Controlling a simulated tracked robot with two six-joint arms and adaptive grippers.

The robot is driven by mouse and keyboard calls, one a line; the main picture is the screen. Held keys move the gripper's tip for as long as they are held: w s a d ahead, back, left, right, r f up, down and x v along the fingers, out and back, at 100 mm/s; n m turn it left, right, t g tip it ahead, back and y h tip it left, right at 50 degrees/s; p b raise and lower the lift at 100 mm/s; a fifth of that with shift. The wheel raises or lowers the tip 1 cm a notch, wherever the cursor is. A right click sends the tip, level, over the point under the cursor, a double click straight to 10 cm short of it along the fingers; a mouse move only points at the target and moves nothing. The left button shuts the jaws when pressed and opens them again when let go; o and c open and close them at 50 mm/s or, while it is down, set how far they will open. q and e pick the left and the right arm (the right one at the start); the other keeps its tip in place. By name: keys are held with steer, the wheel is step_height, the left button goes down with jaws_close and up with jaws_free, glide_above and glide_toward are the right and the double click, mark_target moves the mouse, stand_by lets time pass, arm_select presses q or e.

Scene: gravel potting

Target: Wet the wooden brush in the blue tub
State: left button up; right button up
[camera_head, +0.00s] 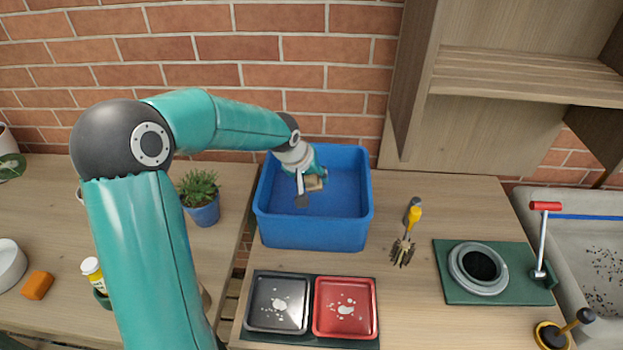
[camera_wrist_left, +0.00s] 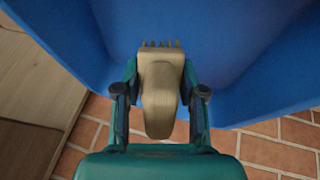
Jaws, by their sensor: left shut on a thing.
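The blue tub (camera_head: 313,233) stands at the back of the wooden counter against the brick wall. My left gripper (camera_head: 303,188) reaches in over the tub from the left, at its upper left part. It is shut on the wooden brush (camera_head: 314,183), a tan block with a handle. Whether the bristles touch water or the tub floor, I cannot tell.
A black tray (camera_head: 278,327) and a red tray (camera_head: 345,335) lie in front of the tub. A green mat (camera_head: 450,291) holds a grey ring. A potted succulent (camera_head: 203,213) is left of the tub.

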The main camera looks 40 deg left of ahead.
arm_select(q)
steer(key=shift+r+p, duration=2.25)
steer(key=shift+r, duration=1.75)
steer(key=shift+r+p, duration=1.3)
steer(key=shift+r, duration=0.75)
steer(key=shift+f, duration=0.1)
